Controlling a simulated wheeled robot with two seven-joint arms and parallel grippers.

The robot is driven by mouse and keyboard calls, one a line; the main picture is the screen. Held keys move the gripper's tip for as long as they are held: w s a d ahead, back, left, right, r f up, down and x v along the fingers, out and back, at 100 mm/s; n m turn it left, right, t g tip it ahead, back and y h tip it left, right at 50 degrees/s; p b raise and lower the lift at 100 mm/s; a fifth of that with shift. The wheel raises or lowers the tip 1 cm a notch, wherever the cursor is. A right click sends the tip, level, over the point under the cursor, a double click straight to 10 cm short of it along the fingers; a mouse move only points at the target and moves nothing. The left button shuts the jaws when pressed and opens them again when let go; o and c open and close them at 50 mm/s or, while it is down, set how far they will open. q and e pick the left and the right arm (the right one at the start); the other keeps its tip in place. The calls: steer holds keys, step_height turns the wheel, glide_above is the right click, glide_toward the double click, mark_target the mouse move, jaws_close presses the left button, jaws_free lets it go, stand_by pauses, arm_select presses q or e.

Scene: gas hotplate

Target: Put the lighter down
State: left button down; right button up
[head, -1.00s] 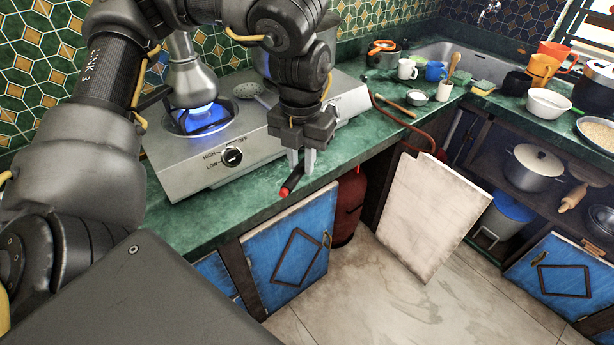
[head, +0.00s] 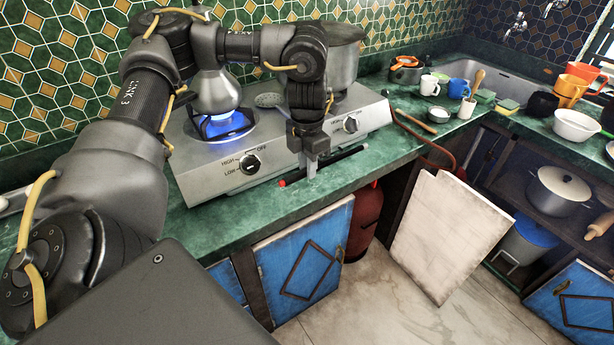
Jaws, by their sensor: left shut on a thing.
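My left gripper (head: 308,168) is low over the green counter, just in front of the gas hotplate's front panel. It is shut on the lighter (head: 345,156), a thin black stick with a red end. The red end pokes out left of the fingers and the black length runs to the right, roughly along the hotplate. The middle of the lighter is hidden by the fingers. It is at or very near the counter top (head: 250,215); I cannot tell whether it touches. My right gripper is not in view.
The hotplate (head: 205,180) has a blue flame (head: 228,123) under a grey kettle (head: 215,92) on the left burner. A metal pot (head: 343,68) is on the right burner. Mugs and bowls stand further right. An orange-red hose (head: 420,138) drops over the counter edge.

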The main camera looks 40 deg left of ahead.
mark_target(306, 188)
arm_select(q)
steer(key=f, duration=0.1)
steer(key=w+a+f, duration=0.2)
steer(key=f, duration=0.1)
steer(key=shift+a, duration=0.1)
steer(key=shift+w+a+f, duration=0.1)
steer(key=shift+w+f, duration=0.05)
steer(key=shift+w+a+f+b, duration=0.15)
steer(key=shift+f+b, duration=0.1)
steer(key=shift+f, duration=0.7)
steer(key=shift+a+f+b, duration=0.1)
steer(key=shift+f+b, duration=0.1)
steer(key=shift+f, duration=0.7)
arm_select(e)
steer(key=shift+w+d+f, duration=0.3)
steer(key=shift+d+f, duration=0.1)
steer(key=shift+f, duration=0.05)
arm_select(q)
steer(key=shift+d, duration=0.1)
steer(key=shift+f, duration=0.1)
steer(key=c, duration=1.3)
jaws_free()
steer(key=shift+o, duration=0.2)
